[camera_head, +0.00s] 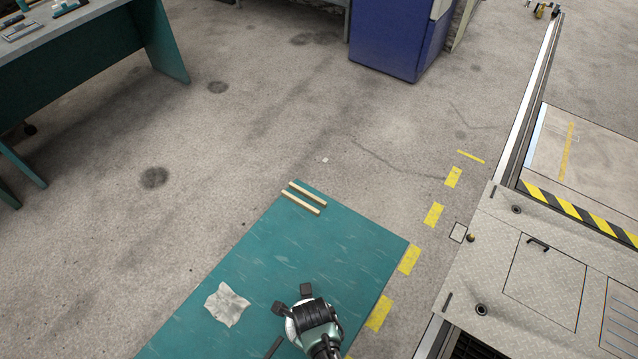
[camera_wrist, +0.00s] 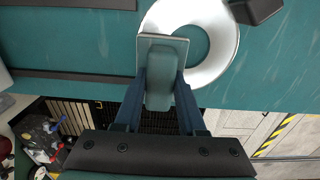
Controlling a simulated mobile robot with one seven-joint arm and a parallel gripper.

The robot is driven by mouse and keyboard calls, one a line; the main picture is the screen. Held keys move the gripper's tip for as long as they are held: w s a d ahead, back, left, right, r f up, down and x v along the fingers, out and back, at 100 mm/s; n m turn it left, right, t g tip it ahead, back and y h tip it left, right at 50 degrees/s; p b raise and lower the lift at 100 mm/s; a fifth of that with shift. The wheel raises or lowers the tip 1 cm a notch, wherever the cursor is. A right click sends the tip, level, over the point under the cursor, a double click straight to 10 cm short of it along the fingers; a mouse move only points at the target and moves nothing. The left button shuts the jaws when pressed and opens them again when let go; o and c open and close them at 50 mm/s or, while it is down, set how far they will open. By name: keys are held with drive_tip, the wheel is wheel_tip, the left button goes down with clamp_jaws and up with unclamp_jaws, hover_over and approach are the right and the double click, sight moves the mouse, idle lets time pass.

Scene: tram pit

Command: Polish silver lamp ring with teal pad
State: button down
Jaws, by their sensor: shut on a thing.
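My gripper (camera_wrist: 161,82) is shut on the grey-teal pad (camera_wrist: 160,95), which sits between its two blue fingers. The pad's flat plate end overlaps the near left part of the silver lamp ring (camera_wrist: 218,62) in the wrist view; I cannot tell whether they touch. The ring is a broad, shiny band with a round hole, over the teal bench top (camera_wrist: 270,80). In the head view my gripper (camera_head: 308,318) is over the near end of the bench (camera_head: 300,250) and hides most of the ring and the pad.
Dark blocks (camera_head: 306,290) (camera_head: 278,308) stand around the ring. A crumpled pale cloth (camera_head: 226,304) lies to its left. Two wooden strips (camera_head: 304,197) lie at the bench's far end. Yellow floor marks (camera_head: 434,214) and a metal platform (camera_head: 520,270) are to the right.

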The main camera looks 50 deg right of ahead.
drive_tip(key=shift+w+a, duration=0.9)
drive_tip(key=shift+a, duration=0.3)
drive_tip(key=shift+d, duration=0.1)
drive_tip(key=shift+w+d, duration=0.4)
drive_tip(key=shift+w, duration=0.1)
drive_tip(key=shift+s+d+r, duration=0.1)
drive_tip(key=shift+s+d, duration=0.3)
drive_tip(key=shift+d, duration=0.05)
drive_tip(key=shift+s+d+f, duration=0.2)
drive_tip(key=shift+s+d, duration=1.45)
drive_tip(key=shift+d, duration=0.15)
